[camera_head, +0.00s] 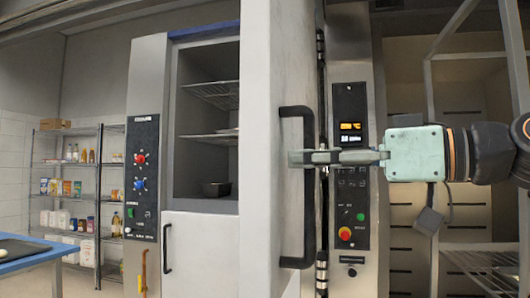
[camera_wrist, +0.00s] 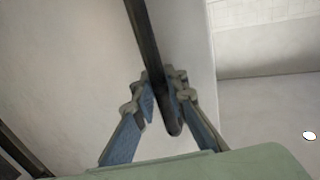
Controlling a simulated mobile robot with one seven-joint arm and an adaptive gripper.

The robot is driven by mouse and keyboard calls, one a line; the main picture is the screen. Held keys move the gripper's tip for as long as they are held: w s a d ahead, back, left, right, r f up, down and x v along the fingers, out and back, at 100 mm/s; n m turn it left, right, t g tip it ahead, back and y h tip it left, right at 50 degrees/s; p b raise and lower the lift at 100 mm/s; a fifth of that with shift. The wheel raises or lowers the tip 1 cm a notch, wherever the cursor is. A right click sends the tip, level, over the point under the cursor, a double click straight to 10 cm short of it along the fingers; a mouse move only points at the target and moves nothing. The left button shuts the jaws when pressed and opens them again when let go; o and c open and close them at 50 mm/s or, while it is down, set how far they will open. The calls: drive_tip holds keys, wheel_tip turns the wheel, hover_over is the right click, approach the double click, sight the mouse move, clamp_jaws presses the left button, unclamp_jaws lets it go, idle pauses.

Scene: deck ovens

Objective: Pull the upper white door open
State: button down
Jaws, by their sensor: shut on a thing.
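The upper white door (camera_head: 258,120) stands swung out from the oven toward the head camera, its face seen at a steep angle. Its hinges show at the far right edge. Its black bar handle (camera_head: 296,225) is on the face turned right. My gripper (camera_head: 300,158) reaches in from the right and is shut on the handle, around mid-height. In the wrist view, the fingers (camera_wrist: 160,98) sit on both sides of the dark handle (camera_wrist: 148,40), near its end. The oven chamber (camera_head: 205,110), with wire shelves and a dark pan, is open to view left of the door.
A lower white door (camera_head: 200,255) with a black handle is shut below the chamber. A control panel (camera_head: 351,165) stands behind my gripper. A metal rack (camera_head: 485,250) is at right. A stocked shelf (camera_head: 70,195) and blue table (camera_head: 30,258) are at left.

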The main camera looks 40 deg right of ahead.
drive_tip(key=shift+s+d+r, duration=0.2)
drive_tip(key=shift+s+d, duration=1)
drive_tip(key=shift+s, duration=0.3)
drive_tip(key=c, duration=1.9)
unclamp_jaws()
drive_tip(key=shift+f, duration=0.15)
drive_tip(key=shift+c, duration=0.2)
drive_tip(key=shift+a, duration=0.1)
drive_tip(key=v, duration=1.2)
